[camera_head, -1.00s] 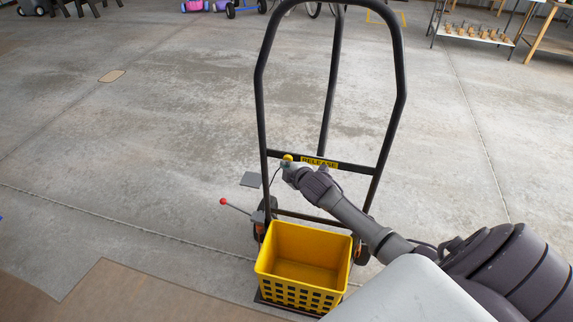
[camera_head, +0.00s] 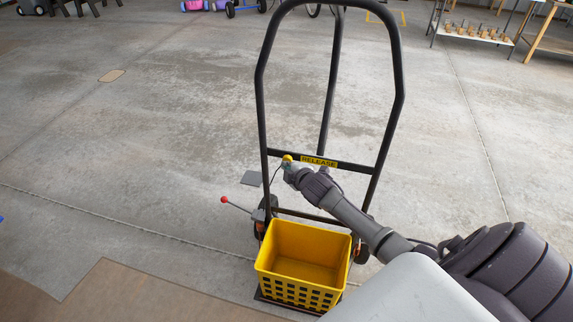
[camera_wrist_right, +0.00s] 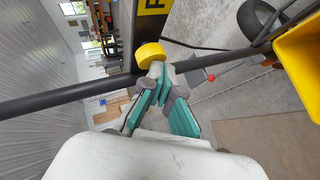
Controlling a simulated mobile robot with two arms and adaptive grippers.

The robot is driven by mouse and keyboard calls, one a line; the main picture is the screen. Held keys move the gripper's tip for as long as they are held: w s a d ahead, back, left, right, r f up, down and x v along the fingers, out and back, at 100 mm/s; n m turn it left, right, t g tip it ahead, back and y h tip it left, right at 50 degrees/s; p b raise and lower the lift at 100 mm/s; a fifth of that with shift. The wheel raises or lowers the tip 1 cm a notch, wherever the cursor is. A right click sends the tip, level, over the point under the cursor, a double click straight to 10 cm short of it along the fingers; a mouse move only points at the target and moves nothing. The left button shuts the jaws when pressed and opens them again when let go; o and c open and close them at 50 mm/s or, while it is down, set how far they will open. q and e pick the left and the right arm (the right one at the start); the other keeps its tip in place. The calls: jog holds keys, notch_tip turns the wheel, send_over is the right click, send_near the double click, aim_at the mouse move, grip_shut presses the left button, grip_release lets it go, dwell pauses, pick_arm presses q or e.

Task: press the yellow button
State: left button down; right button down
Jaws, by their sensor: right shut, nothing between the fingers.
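The yellow button (camera_head: 287,158) is a round knob on the dark crossbar of a hand truck, just left of the yellow RELEASE label (camera_head: 319,161). The button also shows in the right wrist view (camera_wrist_right: 150,55), right at the fingertips. My right gripper (camera_head: 290,167) is shut and empty, with its tips close against the near side of the button. In the right wrist view its teal-padded fingers (camera_wrist_right: 157,72) meet at the tips, just below the button. I cannot tell whether they touch it. My left gripper is not in view.
The hand truck's black frame (camera_head: 398,90) rises around the crossbar. A yellow crate (camera_head: 285,290) stands on its base. A red-knobbed lever (camera_head: 224,200) sticks out to the left. Open concrete floor lies around; a low shelf (camera_head: 475,33) stands far right.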

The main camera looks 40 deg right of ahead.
jog(key=s+a+p, duration=0.2)
jog(key=s+a, duration=0.2)
jog(key=shift+a+p, duration=0.35)
jog(key=shift+a, duration=0.05)
dwell(0.8)
